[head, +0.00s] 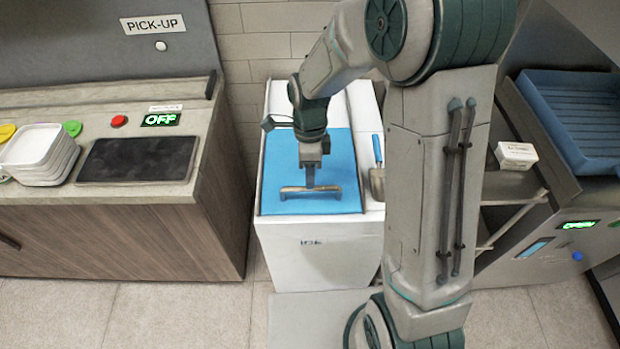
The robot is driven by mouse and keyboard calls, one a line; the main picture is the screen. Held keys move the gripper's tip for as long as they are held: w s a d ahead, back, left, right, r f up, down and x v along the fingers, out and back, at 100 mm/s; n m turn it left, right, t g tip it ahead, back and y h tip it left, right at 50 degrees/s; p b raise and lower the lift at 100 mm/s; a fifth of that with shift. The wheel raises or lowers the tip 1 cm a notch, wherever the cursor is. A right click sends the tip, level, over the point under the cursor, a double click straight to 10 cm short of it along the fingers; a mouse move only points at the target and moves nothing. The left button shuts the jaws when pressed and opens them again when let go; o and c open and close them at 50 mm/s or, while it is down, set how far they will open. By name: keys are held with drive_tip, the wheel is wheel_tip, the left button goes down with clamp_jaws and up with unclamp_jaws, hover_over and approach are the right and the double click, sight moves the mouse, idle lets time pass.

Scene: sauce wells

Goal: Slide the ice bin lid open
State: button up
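The white ice bin (318,264), marked ICE on its front, stands in the middle of the view. Its blue lid (338,150) covers the front part of the top, with a pale surface showing behind it.
A scoop (377,180) with a blue handle is at the bin's right side. A counter with a dark panel (138,159) and stacked white trays (42,150) stands left. At right are a small white box (515,155) and a blue basin (575,115).

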drive_tip(key=shift+s+f, duration=0.15)
drive_tip(key=shift+f, duration=0.6)
drive_tip(key=shift+s+f, duration=0.15)
drive_tip(key=shift+f, duration=0.6)
drive_tip(key=shift+c, duration=0.4)
